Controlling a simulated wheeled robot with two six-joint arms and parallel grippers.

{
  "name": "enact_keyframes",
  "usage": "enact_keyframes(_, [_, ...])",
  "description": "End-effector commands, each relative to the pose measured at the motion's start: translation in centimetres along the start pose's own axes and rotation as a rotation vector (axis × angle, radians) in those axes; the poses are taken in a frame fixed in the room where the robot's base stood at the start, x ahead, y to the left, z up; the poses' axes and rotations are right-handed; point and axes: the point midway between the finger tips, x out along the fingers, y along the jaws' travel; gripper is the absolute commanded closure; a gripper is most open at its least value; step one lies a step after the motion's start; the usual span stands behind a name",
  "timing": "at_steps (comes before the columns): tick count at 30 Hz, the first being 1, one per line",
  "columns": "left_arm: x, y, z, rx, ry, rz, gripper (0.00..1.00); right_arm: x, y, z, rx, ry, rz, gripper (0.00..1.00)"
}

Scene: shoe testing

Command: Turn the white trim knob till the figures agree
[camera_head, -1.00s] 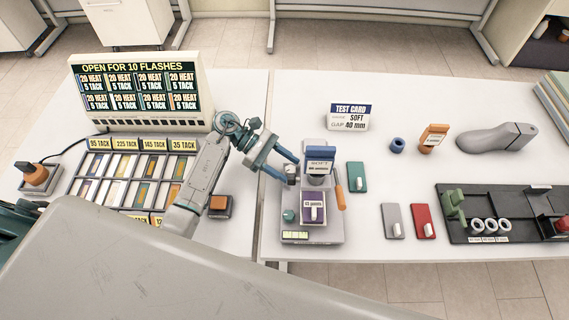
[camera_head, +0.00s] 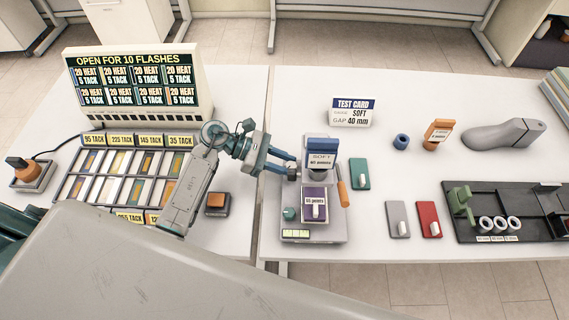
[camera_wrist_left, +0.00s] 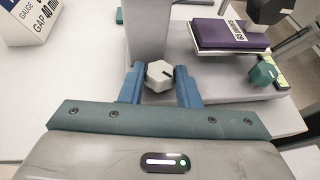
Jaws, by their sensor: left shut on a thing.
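The white trim knob (camera_wrist_left: 160,75) is a faceted knob with a dark line, on the side of the grey tester's post (camera_wrist_left: 146,35). My left gripper (camera_wrist_left: 160,88) is shut on it, one blue finger on each side. In the head view my left gripper (camera_head: 293,168) reaches the tester (camera_head: 318,232) from the left and mostly hides the knob. The tester's blue-topped head (camera_head: 322,146) reads SOFT, with a smaller line too small to read surely. Below it is a purple block (camera_head: 314,193) marked in points. My right gripper is out of view.
A test card (camera_head: 351,112) reads SOFT, gap 40 mm. An orange handle (camera_head: 342,190) and a teal knob (camera_head: 289,214) are on the tester. Green (camera_head: 359,173), grey (camera_head: 397,219) and red (camera_head: 428,219) pads lie to its right. A tack tray (camera_head: 125,180) stands left.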

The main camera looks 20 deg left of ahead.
Motion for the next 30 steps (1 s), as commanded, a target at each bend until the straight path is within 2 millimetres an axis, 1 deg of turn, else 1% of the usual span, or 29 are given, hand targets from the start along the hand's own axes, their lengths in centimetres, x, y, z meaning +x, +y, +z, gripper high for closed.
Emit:
enact_keyframes(4, [0.0,0.0,0.0,-0.001,0.0,-0.002,0.93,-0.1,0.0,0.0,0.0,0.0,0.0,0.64])
enact_keyframes(5, [0.0,0.0,0.0,-0.001,0.0,-0.002,0.69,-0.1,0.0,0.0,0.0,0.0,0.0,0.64])
enact_keyframes(6, [0.0,0.0,0.0,-0.001,0.0,-0.002,0.61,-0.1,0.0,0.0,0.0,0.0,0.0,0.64])
enact_keyframes(8, [0.0,0.0,0.0,-0.001,0.0,-0.002,0.49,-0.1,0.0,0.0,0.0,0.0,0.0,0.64])
enact_keyframes(16, [0.0,0.0,0.0,0.0,0.0,-0.002,0.49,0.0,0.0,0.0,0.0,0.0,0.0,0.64])
enact_keyframes(20, [-0.5,0.0,-0.2,0.002,0.003,-0.001,0.49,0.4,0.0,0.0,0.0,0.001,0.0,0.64])
enact_keyframes(23, [-1.6,0.1,-0.4,0.002,0.004,-0.001,0.49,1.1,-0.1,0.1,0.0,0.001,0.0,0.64])
enact_keyframes(30, [-5.7,0.0,-0.5,0.002,0.006,-0.002,0.49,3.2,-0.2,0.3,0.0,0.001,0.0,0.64])
